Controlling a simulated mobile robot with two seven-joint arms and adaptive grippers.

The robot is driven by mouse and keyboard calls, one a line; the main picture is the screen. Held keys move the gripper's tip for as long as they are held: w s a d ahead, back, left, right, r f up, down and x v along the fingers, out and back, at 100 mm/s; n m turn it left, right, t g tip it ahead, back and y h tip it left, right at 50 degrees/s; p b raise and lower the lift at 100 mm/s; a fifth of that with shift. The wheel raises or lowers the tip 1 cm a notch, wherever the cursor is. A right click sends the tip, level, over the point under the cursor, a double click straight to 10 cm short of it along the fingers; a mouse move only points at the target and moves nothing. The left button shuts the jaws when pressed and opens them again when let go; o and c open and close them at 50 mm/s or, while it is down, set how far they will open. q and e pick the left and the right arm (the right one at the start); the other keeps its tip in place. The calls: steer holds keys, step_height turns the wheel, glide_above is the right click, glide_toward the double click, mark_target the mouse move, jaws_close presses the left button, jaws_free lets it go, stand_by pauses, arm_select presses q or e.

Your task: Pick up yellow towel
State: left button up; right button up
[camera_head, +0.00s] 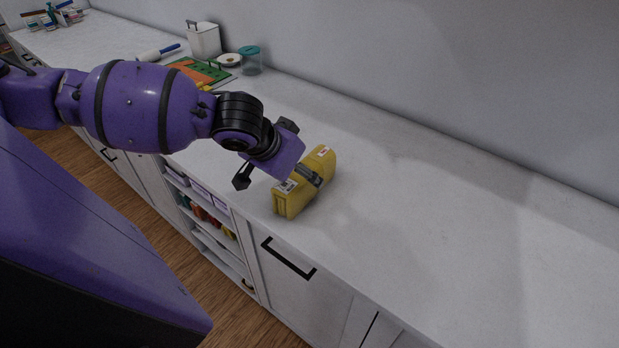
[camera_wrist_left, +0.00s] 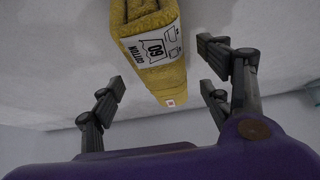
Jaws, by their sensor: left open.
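The yellow towel (camera_head: 291,203) is a folded block with white labels, lying on the white counter near its front edge in the head view. It also shows in the left wrist view (camera_wrist_left: 151,22), at the top middle, with a "COTTON 60" label facing the camera. My left gripper (camera_head: 284,182) is open at the towel, coming in from the left, and its fingers hide part of it. In the left wrist view the open fingers (camera_wrist_left: 160,95) are on either side of the towel's near end. I cannot tell whether they touch it. My right gripper is not in view.
The counter (camera_head: 440,220) is clear to the right of the towel. Farther back stand a white container (camera_head: 204,40), a teal-lidded jar (camera_head: 250,62) and a green and orange item (camera_head: 200,73). Below are open shelves (camera_head: 215,235) and a cabinet door with a black handle (camera_head: 287,258).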

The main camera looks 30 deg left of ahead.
arm_select(q)
steer(key=x, duration=0.5)
steer(key=shift+w+a+b, duration=0.1)
steer(key=shift+b, duration=0.2)
steer(key=shift+w+f, duration=0.1)
steer(key=shift+f, duration=0.1)
steer(key=shift+r, duration=0.1)
steer(key=c, duration=1.6)
